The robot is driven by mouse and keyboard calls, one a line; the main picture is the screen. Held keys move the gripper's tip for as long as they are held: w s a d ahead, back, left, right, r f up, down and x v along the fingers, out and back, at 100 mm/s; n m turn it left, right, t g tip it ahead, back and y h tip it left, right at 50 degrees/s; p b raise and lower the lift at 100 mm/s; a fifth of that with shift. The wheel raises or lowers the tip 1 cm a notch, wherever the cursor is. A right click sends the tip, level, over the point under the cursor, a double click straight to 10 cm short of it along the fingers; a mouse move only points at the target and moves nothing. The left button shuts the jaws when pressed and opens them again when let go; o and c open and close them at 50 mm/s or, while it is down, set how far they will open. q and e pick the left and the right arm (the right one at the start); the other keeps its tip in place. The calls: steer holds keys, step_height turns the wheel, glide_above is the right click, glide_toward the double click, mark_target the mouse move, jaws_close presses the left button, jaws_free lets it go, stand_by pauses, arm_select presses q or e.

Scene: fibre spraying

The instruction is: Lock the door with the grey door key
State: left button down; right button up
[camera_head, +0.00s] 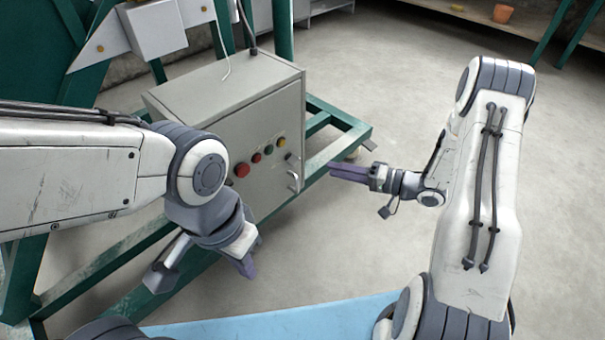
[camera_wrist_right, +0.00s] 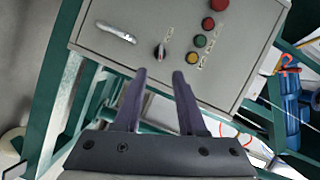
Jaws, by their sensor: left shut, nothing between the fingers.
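The grey control cabinet (camera_head: 230,115) stands on a green frame, and its door (camera_wrist_right: 120,60) is shut. A small dark and silver piece with a red mark (camera_wrist_right: 160,50) sticks out of the door beside the handle (camera_wrist_right: 115,32); it looks like the key in its lock, but it is too small to be sure. My right gripper (camera_head: 336,172) is open and empty, right of the door. In the right wrist view its fingertips (camera_wrist_right: 159,76) are apart, just below the key-like piece and seemingly not touching it. My left gripper (camera_head: 249,268) is shut and empty, low in front of the cabinet.
Two red buttons, a green button (camera_wrist_right: 200,40) and a yellow button (camera_wrist_right: 191,57) sit in a row on the door. Green frame beams (camera_head: 335,150) run around the cabinet. A light blue surface (camera_head: 280,322) lies at the front. The floor (camera_head: 400,90) behind is clear.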

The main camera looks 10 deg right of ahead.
mark_target(292, 160)
steer(key=b+x, duration=0.5)
steer(key=x, duration=0.5)
steer(key=shift+w, duration=0.15)
steer(key=shift+a+r, duration=0.1)
steer(key=shift+a, duration=0.05)
jaws_close()
